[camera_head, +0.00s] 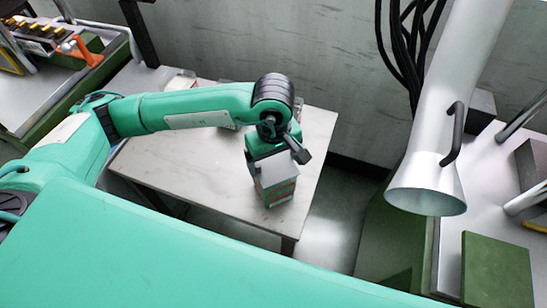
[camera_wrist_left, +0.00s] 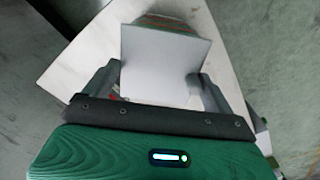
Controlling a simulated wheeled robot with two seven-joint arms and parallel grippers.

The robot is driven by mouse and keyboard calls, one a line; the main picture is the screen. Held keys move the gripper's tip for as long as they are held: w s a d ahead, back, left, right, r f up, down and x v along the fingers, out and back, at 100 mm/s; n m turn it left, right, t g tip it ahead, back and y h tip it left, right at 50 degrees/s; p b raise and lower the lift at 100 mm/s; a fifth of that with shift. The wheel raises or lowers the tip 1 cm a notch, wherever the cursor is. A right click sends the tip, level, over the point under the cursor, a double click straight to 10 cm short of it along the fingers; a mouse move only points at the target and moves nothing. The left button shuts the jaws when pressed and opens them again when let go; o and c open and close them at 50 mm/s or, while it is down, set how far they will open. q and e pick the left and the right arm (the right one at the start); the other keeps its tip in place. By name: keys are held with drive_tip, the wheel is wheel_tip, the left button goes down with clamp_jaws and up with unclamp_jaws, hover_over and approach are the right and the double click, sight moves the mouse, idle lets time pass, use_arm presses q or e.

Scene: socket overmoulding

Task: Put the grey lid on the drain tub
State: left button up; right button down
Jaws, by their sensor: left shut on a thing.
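I cannot tell whether this grey face is the lid, or whether the thing touches the table. I cannot clearly make out the drain tub; the arm hides part of the table. My right gripper is not in view.
The pale table (camera_head: 185,185) is mostly bare at front left. Small pale items (camera_head: 182,82) stand at its back, partly behind my arm. A white hood (camera_head: 430,185) hangs at right above a bench with a green block (camera_head: 497,272). A tool bench (camera_head: 60,85) stands back left.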

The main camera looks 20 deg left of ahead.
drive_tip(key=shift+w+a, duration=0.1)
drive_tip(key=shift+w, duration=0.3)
use_arm(q)
drive_tip(key=o, duration=0.7)
drive_tip(key=shift+o, duration=0.2)
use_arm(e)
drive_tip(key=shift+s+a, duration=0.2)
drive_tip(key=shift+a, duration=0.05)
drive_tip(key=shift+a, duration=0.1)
use_arm(q)
wheel_tip(320, 180, up, 14)
drive_tip(key=b, duration=0.1)
drive_tip(key=shift+f+b, duration=0.15)
drive_tip(key=shift+b, duration=0.2)
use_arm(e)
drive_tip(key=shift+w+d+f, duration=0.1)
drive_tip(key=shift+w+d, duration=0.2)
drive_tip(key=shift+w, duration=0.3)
